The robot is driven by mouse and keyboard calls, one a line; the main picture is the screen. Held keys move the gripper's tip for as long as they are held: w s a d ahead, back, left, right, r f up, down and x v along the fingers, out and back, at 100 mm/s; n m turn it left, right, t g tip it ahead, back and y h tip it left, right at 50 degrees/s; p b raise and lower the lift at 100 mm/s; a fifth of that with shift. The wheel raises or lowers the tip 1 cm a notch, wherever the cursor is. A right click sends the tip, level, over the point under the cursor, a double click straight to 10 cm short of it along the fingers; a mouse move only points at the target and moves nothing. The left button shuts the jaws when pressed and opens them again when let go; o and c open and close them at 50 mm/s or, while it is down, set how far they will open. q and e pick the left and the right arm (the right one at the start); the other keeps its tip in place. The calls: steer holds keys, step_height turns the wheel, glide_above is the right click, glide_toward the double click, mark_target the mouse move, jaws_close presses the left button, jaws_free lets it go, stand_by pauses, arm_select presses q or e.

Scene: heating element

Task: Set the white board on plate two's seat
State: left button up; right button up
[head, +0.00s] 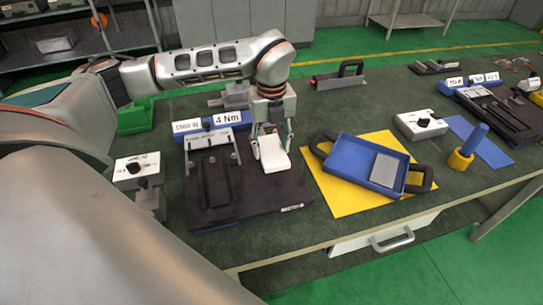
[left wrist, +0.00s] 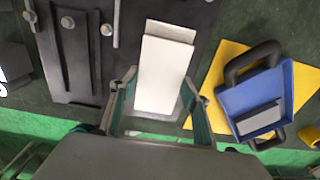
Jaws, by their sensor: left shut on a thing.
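The white board (head: 273,153) is a small, flat white block. My left gripper (head: 269,133) is shut on it, with one finger on each side, above the right part of a black plate (head: 240,205). Whether the board touches the plate I cannot tell. In the left wrist view the board (left wrist: 163,75) lies between the fingers, and the plate (left wrist: 85,35) is at upper left. The black plate carries metal strips and stands before a blue block labelled "4 Nm" (head: 212,123). My right gripper is not in view.
A blue tray (head: 350,160) with black handles and a grey block stands on a yellow mat (head: 345,205) to the right. Beyond are a white switch box (head: 420,124), a yellow-based blue peg (head: 466,152) and another black plate (head: 500,115). Another switch box (head: 137,168) stands at left.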

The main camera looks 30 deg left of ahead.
mark_target(272, 158)
arm_select(q)
steer(key=shift+f, duration=2.15)
steer(key=o, duration=1.1)
steer(key=shift+f, duration=0.15)
step_height(272, 158, up, 12)
steer(key=shift+r+b, duration=0.2)
steer(key=shift+b, duration=0.15)
